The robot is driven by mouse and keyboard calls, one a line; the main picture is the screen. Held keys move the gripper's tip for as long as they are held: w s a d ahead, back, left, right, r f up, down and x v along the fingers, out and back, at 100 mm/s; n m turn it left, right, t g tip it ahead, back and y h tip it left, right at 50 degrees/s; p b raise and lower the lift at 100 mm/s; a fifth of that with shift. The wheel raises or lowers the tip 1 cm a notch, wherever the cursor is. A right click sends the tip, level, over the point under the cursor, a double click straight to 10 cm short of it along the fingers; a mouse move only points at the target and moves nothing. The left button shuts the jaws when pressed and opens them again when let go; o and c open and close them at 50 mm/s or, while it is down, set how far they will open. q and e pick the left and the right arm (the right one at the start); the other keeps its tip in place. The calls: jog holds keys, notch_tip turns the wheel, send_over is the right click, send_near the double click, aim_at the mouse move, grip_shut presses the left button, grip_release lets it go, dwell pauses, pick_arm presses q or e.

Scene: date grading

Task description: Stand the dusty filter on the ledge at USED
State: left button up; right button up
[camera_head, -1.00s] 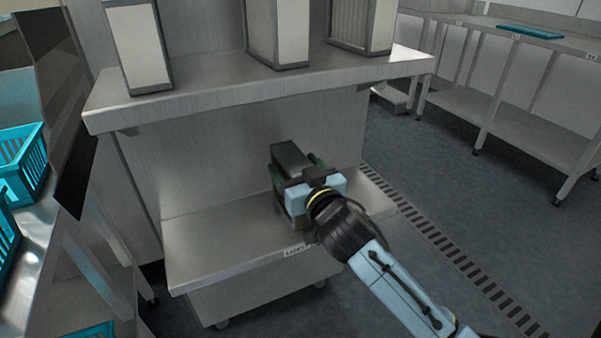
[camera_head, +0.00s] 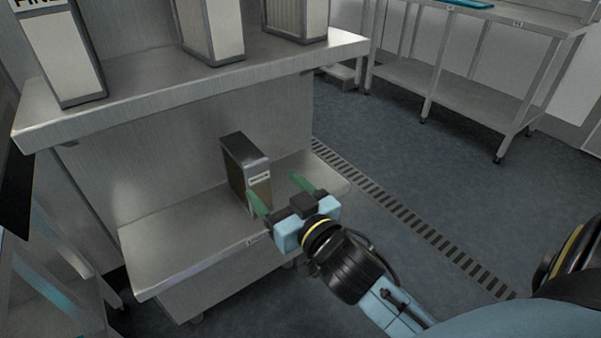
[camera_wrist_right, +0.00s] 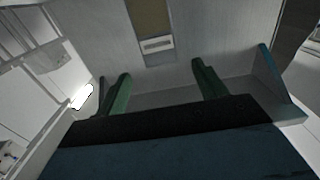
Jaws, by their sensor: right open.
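The dusty filter (camera_head: 236,166), a dark-framed box with a brownish face and a small label, stands upright on the lower steel ledge (camera_head: 180,243). Its lower front edge is partly hidden by my gripper. My right gripper (camera_head: 271,185) is open and empty, its green fingers spread in front of the filter. In the right wrist view the filter's labelled face (camera_wrist_right: 152,18) shows at the top, beyond and apart from the open fingers (camera_wrist_right: 160,72). A small tag on the ledge's front edge (camera_head: 257,238) is partly covered and not readable now. My left gripper is out of view.
Several pale filters stand on the upper shelf (camera_head: 150,100) above the ledge. The ledge is bare to the left of the dusty filter. A floor drain grate (camera_head: 400,213) runs along the right. A steel table (camera_head: 450,85) stands at the back right.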

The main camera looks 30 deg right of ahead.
jog(key=s+d+f+g+h, duration=0.1)
jog(key=s+f+g, duration=0.3)
jog(key=f, duration=0.4)
jog(key=s+d+f+g+h, duration=0.1)
jog(key=s+d+f+g, duration=0.1)
jog(key=s+f+g, duration=0.35)
jog(key=s+a+f+n+g+y, duration=0.1)
jog(key=s+a+f+g, duration=0.1)
jog(key=s+f+g, duration=0.3)
jog(key=s+f, duration=0.3)
jog(key=s, duration=0.1)
jog(key=shift+s+f+n, duration=0.3)
jog(key=shift+s+f, duration=0.05)
jog(key=shift+f, duration=0.05)
